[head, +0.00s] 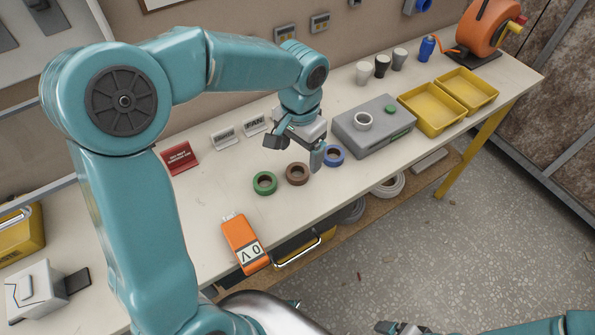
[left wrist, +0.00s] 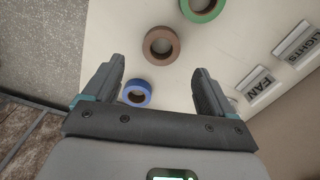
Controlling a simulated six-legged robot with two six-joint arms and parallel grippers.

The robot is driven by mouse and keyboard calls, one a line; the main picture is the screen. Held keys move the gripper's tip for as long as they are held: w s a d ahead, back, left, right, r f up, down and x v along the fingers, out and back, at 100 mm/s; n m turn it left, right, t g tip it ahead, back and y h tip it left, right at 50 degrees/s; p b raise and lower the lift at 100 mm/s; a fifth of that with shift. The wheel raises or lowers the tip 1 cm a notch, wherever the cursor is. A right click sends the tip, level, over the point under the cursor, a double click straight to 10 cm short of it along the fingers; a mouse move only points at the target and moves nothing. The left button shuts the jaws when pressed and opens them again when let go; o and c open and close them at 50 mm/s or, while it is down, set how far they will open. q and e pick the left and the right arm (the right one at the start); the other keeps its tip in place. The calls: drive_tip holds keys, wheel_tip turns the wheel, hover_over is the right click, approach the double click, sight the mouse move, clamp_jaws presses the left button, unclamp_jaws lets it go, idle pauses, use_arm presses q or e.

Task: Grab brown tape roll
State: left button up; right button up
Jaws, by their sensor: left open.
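The brown tape roll (head: 297,182) lies flat on the bench between a green tape roll (head: 264,190) and a blue tape roll (head: 333,161). My left gripper (head: 294,155) is open and empty above the rolls, close to the brown and blue ones. In the left wrist view the brown roll (left wrist: 148,50) is just beyond the open fingertips (left wrist: 158,66). The blue roll (left wrist: 137,101) shows between the fingers, nearer the left one, and the green roll (left wrist: 203,17) is farther up. My right gripper (head: 400,327) is partly visible at the bottom edge; its jaws are unclear.
A grey box (head: 356,137) with a white ring on it stands right of the rolls, beside yellow trays (head: 431,119). Label stands (head: 224,138) are behind. An orange meter (head: 240,242) lies near the front edge. Bare bench (head: 215,190) shows left of the rolls.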

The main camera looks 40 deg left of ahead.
sight(299, 170)
use_arm(q)
drive_tip(key=shift+s+d+f, duration=0.1)
drive_tip(key=shift+s+f, duration=0.05)
drive_tip(key=shift+f, duration=0.45)
wheel_tip(299, 170, down, 5)
drive_tip(key=shift+r, duration=0.2)
drive_tip(key=c, duration=1.1)
